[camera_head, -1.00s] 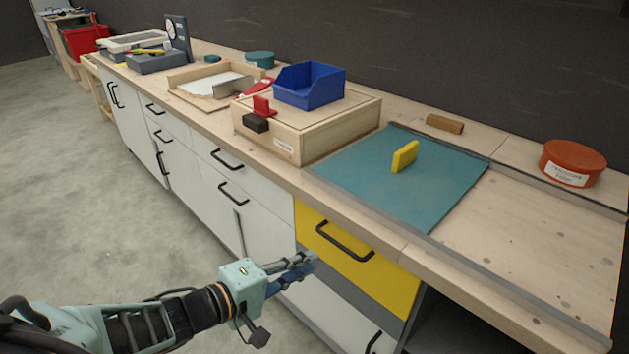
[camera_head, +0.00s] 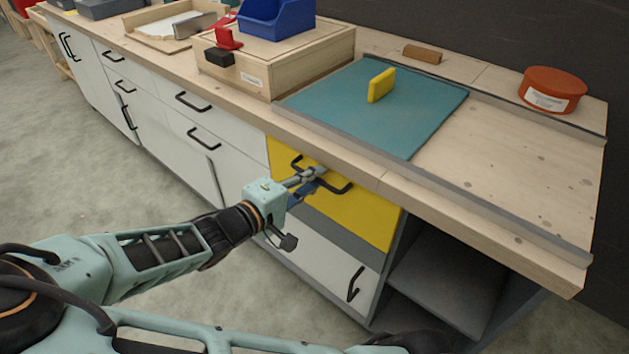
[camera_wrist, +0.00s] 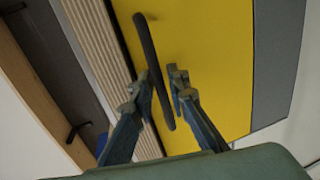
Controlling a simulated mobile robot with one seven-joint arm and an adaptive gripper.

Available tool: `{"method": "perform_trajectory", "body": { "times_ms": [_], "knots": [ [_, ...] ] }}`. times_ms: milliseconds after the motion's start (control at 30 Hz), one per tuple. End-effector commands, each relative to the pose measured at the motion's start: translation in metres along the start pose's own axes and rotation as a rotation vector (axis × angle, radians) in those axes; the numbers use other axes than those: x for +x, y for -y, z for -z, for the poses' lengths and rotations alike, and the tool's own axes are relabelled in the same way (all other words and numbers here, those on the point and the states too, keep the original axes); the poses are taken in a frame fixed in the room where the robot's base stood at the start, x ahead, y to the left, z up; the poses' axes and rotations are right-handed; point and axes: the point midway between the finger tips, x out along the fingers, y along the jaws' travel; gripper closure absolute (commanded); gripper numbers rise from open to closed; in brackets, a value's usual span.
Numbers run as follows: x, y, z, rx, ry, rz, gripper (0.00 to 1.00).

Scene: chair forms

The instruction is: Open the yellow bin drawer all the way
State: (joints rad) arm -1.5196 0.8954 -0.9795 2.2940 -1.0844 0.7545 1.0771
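The yellow bin drawer (camera_head: 356,208) is in the cabinet front under the worktop, and its face looks flush with the cabinet. Its black bar handle (camera_head: 334,187) runs across the upper part of the face. My gripper (camera_head: 318,178) is at the handle. In the wrist view the yellow face (camera_wrist: 215,60) fills the middle, and the handle (camera_wrist: 153,70) passes between the two fingertips of my gripper (camera_wrist: 160,85). The fingers are apart, with a gap between the handle and the right finger. The left fingertip is close to the handle; I cannot tell whether it touches.
White drawers (camera_head: 235,145) with black handles lie left of the yellow one, and a white drawer (camera_head: 325,265) sits below it. An open shelf (camera_head: 450,285) is to the right. The worktop (camera_head: 500,160) above holds a teal mat (camera_head: 400,120) and a wooden box (camera_head: 290,65).

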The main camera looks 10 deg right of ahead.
Motion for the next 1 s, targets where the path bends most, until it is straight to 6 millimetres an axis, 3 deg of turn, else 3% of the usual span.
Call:
{"method": "perform_trajectory", "body": {
  "times_ms": [267,433,1000],
  "knots": [
    [0.0023,-0.0004,-0.0002,-0.001,0.0,0.0,0.85],
    [0.0021,-0.0004,-0.0002,-0.001,0.0,0.0,1.0],
    [-0.0066,-0.0003,0.0001,-0.001,-0.001,0.0,1.0]
  ]
}}
